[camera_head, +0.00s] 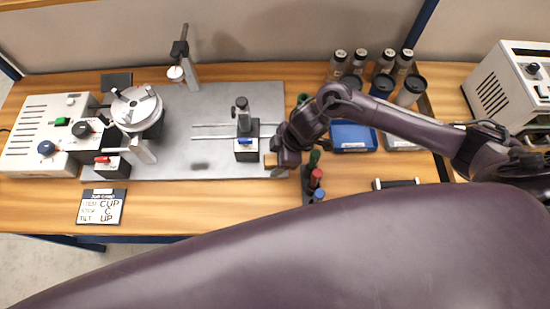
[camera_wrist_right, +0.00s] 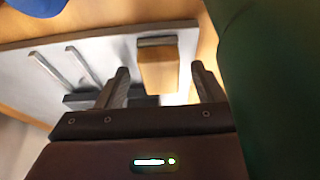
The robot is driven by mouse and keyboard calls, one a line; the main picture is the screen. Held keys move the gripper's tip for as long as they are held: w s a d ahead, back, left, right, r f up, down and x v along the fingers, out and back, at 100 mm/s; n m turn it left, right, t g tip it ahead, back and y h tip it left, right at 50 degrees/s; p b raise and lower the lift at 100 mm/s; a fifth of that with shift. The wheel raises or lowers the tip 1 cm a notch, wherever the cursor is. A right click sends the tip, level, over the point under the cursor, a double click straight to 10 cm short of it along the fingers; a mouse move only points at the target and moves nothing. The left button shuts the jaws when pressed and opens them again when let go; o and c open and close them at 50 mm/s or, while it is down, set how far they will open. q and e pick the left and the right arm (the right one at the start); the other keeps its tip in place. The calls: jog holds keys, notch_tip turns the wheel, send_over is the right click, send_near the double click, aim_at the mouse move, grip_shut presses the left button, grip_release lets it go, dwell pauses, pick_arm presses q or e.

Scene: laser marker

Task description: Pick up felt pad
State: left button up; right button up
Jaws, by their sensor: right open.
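A small tan block with a dark grey layer along one side, which looks like the felt pad (camera_head: 270,160), sits at the right end of the grey metal plate (camera_head: 215,165). It also shows in the right wrist view (camera_wrist_right: 158,68). My right gripper (camera_head: 281,160) is low beside it, at the plate's right edge. In the right wrist view the two fingers of the right gripper (camera_wrist_right: 160,75) are apart, with the block seen between and beyond their tips. I cannot tell if they touch it. My left gripper is not in view.
Just right of my right gripper stand bottles with green, red and blue caps (camera_head: 316,180). A small black post with a blue lever (camera_head: 245,145) stands left of the block. Several lidded jars (camera_head: 383,65) and a blue tray (camera_head: 352,135) are behind my arm.

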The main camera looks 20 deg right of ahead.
jog(key=shift+f, duration=0.1)
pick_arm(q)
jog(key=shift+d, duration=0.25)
pick_arm(e)
jog(key=c, duration=1.1)
